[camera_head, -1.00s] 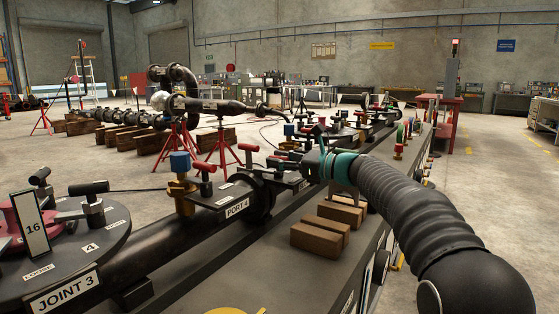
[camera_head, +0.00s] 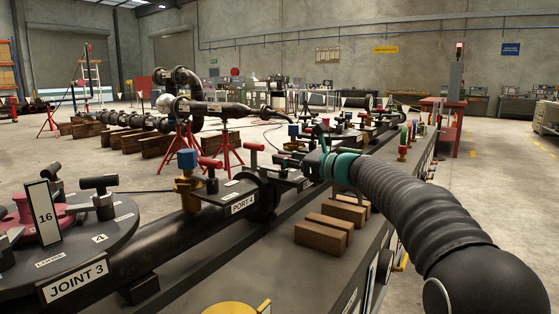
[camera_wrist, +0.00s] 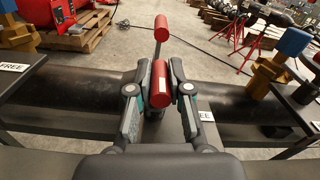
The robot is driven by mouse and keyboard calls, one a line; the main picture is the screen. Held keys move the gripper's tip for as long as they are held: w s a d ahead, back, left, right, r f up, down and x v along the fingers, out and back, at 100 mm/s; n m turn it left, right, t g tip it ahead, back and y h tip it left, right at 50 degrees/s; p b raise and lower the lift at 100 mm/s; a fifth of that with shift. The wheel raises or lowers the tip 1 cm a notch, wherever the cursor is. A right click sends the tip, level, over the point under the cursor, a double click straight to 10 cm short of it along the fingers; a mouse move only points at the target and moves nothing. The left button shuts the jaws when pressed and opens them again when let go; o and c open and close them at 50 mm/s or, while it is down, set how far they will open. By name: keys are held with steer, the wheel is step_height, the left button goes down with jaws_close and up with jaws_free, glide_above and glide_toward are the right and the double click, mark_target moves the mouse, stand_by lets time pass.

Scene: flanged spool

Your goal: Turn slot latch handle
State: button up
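In the wrist view, a red cylindrical handle (camera_wrist: 161,84) with a pale label lies between the two fingers of my gripper (camera_wrist: 160,78). The fingers stand close on both sides of it; I cannot tell whether they press on it. A second red handle (camera_wrist: 160,27) on a dark stem stands just beyond. Other red-topped handles (camera_head: 211,163) stand by the port. Which one is the slot latch is not clear.
The JOINT 3 flange (camera_head: 75,281) with black handles and a 16 sign (camera_head: 45,217) is at the left. Brown blocks (camera_head: 322,233) lie on the bench beside the pipe.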

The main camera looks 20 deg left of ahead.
steer(key=o, duration=0.4)
steer(key=d, duration=0.4)
steer(key=s+d, duration=0.1)
steer(key=d, duration=0.3)
steer(key=s+d, duration=0.1)
steer(key=d, duration=0.2)
steer(key=shift+d, duration=0.4)
